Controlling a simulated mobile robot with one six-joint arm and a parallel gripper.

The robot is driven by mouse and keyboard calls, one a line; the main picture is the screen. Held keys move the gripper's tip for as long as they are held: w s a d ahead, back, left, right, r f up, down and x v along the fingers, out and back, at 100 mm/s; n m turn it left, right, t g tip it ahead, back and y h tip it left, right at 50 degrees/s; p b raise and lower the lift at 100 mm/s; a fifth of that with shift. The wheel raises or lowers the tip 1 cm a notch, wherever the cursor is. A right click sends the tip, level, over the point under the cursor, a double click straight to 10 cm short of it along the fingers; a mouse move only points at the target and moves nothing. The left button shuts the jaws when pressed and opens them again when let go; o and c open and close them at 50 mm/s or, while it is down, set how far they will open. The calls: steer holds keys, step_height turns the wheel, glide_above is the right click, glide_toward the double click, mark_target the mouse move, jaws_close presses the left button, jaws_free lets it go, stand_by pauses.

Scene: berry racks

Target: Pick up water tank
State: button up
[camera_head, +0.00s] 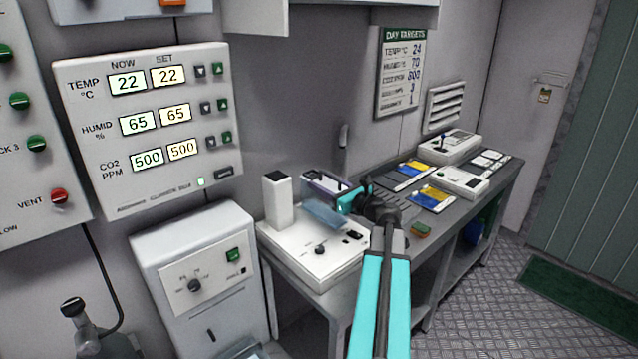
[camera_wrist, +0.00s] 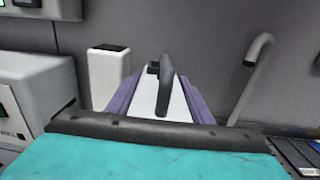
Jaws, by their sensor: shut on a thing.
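The water tank (camera_head: 324,184) is a box with purplish sides, a pale top and a dark handle, above the white machine on the bench. In the wrist view the tank (camera_wrist: 196,101) shows its white top and dark arched handle straight ahead. My gripper (camera_head: 350,203) reaches in from the right and is shut on the tank. Its fingertips are hard to make out, and the teal wrist hides the lower tank in the wrist view. I cannot tell whether the tank rests on the machine or is clear of it.
The white machine (camera_head: 300,246) has an upright white block (camera_head: 278,203) to the tank's left. A grey wall stands close behind. A white cabinet (camera_head: 198,265) is at left. Cards and devices lie along the dark bench (camera_head: 452,205) at right. The metal floor (camera_head: 490,310) is clear.

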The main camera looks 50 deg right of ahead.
steer(key=s+a+b, duration=0.2)
steer(key=s+a, duration=0.1)
steer(key=s, duration=0.2)
steer(key=shift+s+a+r, duration=0.2)
steer(key=shift+s+a, duration=0.15)
steer(key=shift+s, duration=0.05)
steer(key=shift+b, duration=0.7)
steer(key=s+a+b, duration=0.1)
steer(key=b, duration=0.7)
steer(key=shift+s+r, duration=0.1)
steer(key=shift+s, duration=0.2)
steer(key=shift+s+a+r+b, duration=0.15)
steer(key=shift+s+b, duration=0.05)
steer(key=shift+b, duration=0.35)
steer(key=shift+r, duration=0.1)
